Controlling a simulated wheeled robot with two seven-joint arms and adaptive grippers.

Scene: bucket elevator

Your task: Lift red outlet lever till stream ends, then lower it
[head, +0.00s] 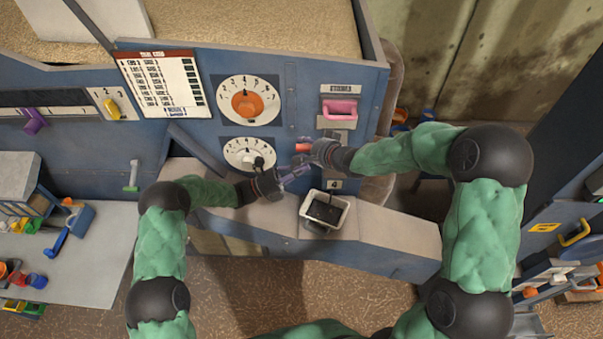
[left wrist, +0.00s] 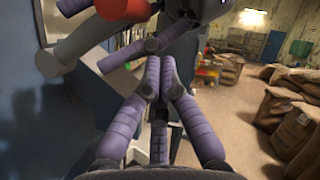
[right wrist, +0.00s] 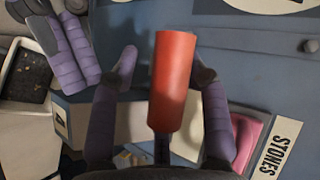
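The red outlet lever (head: 302,147) sticks out of the blue machine front. In the right wrist view the red handle (right wrist: 174,80) stands between the fingers of my right gripper (right wrist: 163,66). Those fingers are spread, with a gap beside the handle on the left; the right finger is close to it, contact unclear. In the head view my right gripper (head: 306,152) is at the lever. My left gripper (head: 295,172) is just below it, fingers together and empty; they show in the left wrist view (left wrist: 158,68). The red handle is also at the upper left there (left wrist: 46,54). I cannot make out a stream.
A white-rimmed tray (head: 344,215) with dark contents stands on the ledge (head: 385,222) below the grippers. A pink STONES handle (head: 340,109) is above right of the lever. Orange (head: 245,103) and white (head: 256,160) dials are left. Both grippers are close together.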

